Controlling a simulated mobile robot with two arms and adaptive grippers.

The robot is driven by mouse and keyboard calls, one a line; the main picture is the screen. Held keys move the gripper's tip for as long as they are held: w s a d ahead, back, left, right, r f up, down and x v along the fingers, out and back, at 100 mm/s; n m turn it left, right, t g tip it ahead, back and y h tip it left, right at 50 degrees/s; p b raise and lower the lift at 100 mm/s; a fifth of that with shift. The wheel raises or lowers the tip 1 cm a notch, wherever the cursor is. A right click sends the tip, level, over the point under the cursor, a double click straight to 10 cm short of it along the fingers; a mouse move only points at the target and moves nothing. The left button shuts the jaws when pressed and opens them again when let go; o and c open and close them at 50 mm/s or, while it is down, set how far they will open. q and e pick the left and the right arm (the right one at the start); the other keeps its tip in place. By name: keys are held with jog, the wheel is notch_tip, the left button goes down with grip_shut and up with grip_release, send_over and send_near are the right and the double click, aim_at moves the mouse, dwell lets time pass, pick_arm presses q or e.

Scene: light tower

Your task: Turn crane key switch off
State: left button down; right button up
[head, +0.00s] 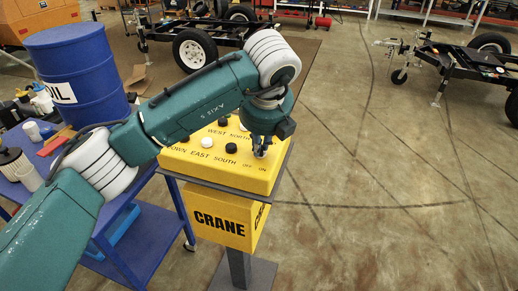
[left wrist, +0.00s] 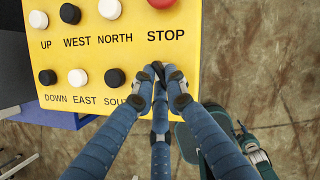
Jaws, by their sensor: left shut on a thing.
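The yellow crane control panel (head: 205,173) stands on a post, and its top also shows in the left wrist view (left wrist: 90,60). My left gripper (head: 260,151) reaches down at the panel's right part, just above the OFF and ON labels. In the left wrist view its blue fingers (left wrist: 160,74) come together below the STOP label. They are shut on the key switch, which they hide almost wholly, so I cannot tell how it is turned. My right gripper is not in view.
Black and white buttons (left wrist: 77,77) sit left of the fingers, and a red stop button (left wrist: 160,3) sits above them. A blue cart (head: 150,235) with a blue oil drum (head: 80,75) stands left of the panel. The floor to the right is open.

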pick_arm(q)
jog(key=shift+r+n, duration=0.1)
jog(key=shift+n, duration=0.2)
jog(key=c, duration=1.8)
grip_release()
jog(key=shift+o, duration=0.2)
jog(key=v, duration=1.2)
jog(key=shift+w+d, duration=0.1)
jog(key=shift+d, duration=0.05)
